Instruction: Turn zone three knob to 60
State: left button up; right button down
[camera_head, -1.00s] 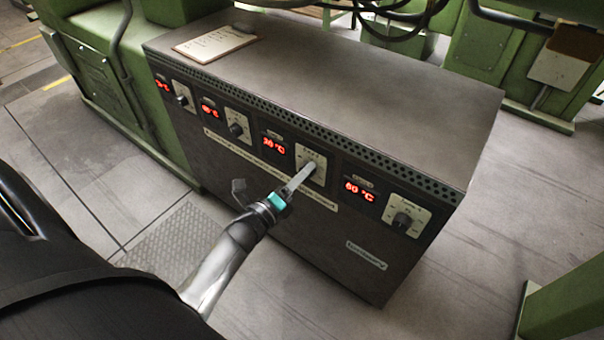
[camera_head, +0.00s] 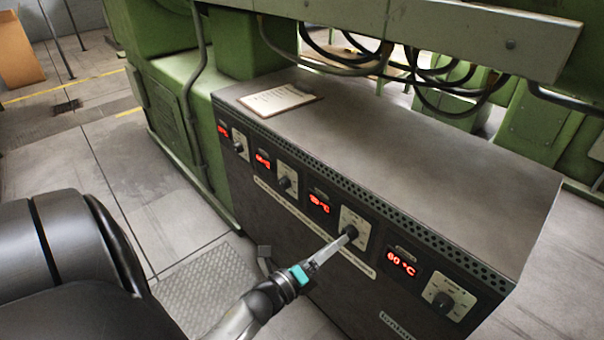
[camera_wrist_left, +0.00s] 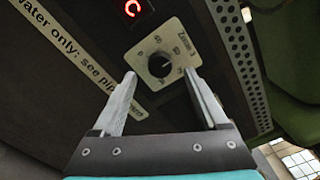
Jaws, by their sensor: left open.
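The zone three knob (camera_wrist_left: 160,64) is a small black dial on a pale plate marked "Zone 3" in the left wrist view. In the head view the same knob (camera_head: 350,232) sits on the front of the dark control cabinet, third from the left. A red display (camera_head: 319,203) is to its left; its digits are hard to read. My left gripper (camera_head: 338,243) is open in front of the knob. In the left wrist view its two fingertips (camera_wrist_left: 160,73) stand either side of the knob, with gaps. My right gripper is out of view.
The cabinet (camera_head: 440,190) carries other knobs, including one at the right (camera_head: 443,302) beside a display reading 60 °C (camera_head: 401,263). A clipboard (camera_head: 277,99) lies on top. Green machinery (camera_head: 180,95) and hanging cables (camera_head: 440,85) stand behind.

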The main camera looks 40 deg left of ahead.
pick_arm(q)
jog(key=s+p, duration=0.1)
jog(key=s, duration=0.9)
jog(key=shift+s+a+p, duration=0.35)
jog(key=shift+a, duration=0.1)
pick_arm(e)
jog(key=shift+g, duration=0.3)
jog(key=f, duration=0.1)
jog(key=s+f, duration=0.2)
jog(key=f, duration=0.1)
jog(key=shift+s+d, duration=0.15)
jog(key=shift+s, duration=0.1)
